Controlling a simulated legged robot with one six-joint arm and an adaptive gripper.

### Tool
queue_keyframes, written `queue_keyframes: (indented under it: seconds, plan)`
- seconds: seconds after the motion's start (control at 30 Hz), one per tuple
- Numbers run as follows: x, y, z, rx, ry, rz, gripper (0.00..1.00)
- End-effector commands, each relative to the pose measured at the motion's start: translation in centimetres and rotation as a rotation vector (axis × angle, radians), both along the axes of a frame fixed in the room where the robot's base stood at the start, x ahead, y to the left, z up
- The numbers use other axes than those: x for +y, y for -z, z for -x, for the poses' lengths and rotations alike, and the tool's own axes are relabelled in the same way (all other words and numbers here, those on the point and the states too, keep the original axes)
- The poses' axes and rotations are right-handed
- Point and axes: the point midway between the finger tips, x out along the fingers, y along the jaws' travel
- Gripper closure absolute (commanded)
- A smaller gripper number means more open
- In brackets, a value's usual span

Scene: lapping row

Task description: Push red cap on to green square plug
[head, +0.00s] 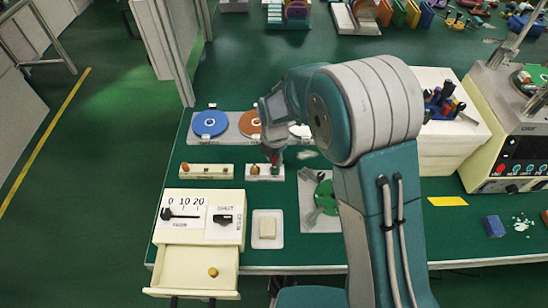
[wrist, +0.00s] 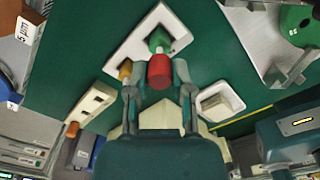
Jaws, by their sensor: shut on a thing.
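The green plug (wrist: 158,39) stands on a white holder plate (wrist: 180,26) in the wrist view. A yellow-orange plug (wrist: 126,70) stands on the same plate, to the lower left. The red cap (wrist: 160,70) is between my gripper's fingers (wrist: 159,76), which are shut on it. The cap is just below the green plug in the wrist view, close to its pale end; I cannot tell whether they touch. In the head view my gripper (head: 275,157) is over the small white holder (head: 265,178), and my arm hides part of it. The plug's square shape is not clear.
A cream strip (head: 206,170) lies left of the holder, with discs behind, including a blue one (head: 210,123). A control box (head: 200,215) with an open drawer (head: 195,268) stands in front. A white tray (head: 267,229) and a green-disc fixture (head: 325,196) are near.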

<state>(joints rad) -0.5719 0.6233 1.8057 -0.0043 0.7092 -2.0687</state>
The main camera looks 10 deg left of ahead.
Motion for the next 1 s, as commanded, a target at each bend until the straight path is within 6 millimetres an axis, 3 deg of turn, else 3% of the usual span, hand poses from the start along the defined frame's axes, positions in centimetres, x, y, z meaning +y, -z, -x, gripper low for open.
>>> queue_keyframes:
  seconds: [1.0]
  plan:
    - [0.01,0.65,0.00,0.000,0.000,0.000,0.89]
